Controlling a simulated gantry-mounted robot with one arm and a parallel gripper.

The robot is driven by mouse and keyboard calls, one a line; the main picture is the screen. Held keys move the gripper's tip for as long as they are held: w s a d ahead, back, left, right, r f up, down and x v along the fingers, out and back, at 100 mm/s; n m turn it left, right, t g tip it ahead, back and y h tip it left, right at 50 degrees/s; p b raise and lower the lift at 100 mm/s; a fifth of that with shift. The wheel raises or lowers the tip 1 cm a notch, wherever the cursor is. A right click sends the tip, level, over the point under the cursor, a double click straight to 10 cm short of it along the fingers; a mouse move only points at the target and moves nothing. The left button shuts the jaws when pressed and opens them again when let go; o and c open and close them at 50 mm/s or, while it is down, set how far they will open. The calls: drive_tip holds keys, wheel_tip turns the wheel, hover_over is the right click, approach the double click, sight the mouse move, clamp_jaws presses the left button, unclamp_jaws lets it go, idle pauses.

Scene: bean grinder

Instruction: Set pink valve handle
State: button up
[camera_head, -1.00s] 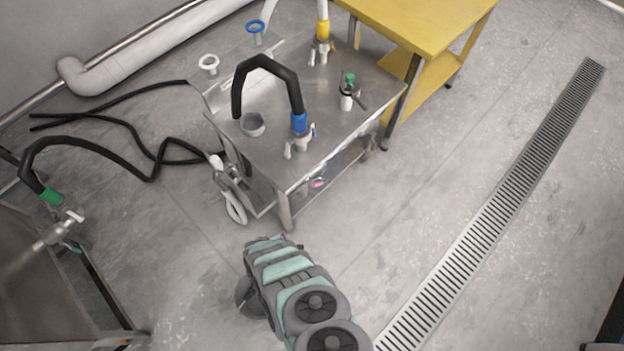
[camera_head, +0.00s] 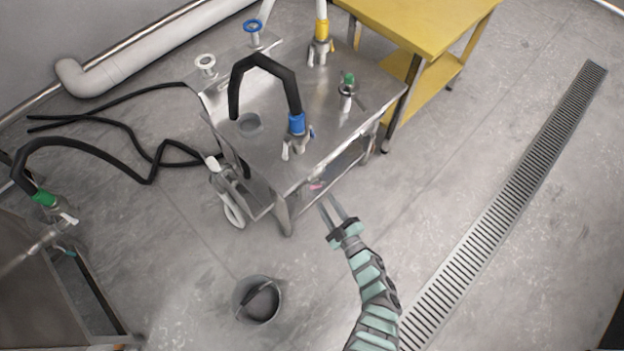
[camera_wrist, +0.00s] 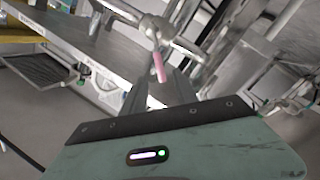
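The pink valve handle (camera_head: 317,186) shows small under the front edge of the steel cart. In the wrist view the pink handle (camera_wrist: 159,67) hangs down from a metal valve, nearly upright, just beyond my fingertips. My gripper (camera_head: 330,201) is in front of the cart, low and close to the handle. In the wrist view my gripper (camera_wrist: 160,80) has its two fingers apart, with the handle ahead in line with the gap. No contact with the handle is visible.
The steel cart (camera_head: 330,132) carries a blue-collared black hose (camera_head: 297,123) and other fittings. A grey bucket (camera_head: 257,300) stands on the floor in front. A yellow table (camera_head: 430,25) is behind right. Floor right of the cart is clear up to the drain grate (camera_head: 510,190).

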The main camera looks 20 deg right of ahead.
sight(316, 187)
drive_tip(key=w+b, duration=0.1)
drive_tip(key=w, duration=0.2)
drive_tip(key=w+a+b, duration=0.1)
drive_tip(key=w, duration=0.3)
drive_tip(key=w+b, duration=0.1)
drive_tip(key=w, duration=0.2)
drive_tip(key=shift+w+a, duration=0.15)
drive_tip(key=shift+w, duration=0.1)
clamp_jaws()
idle(1.0)
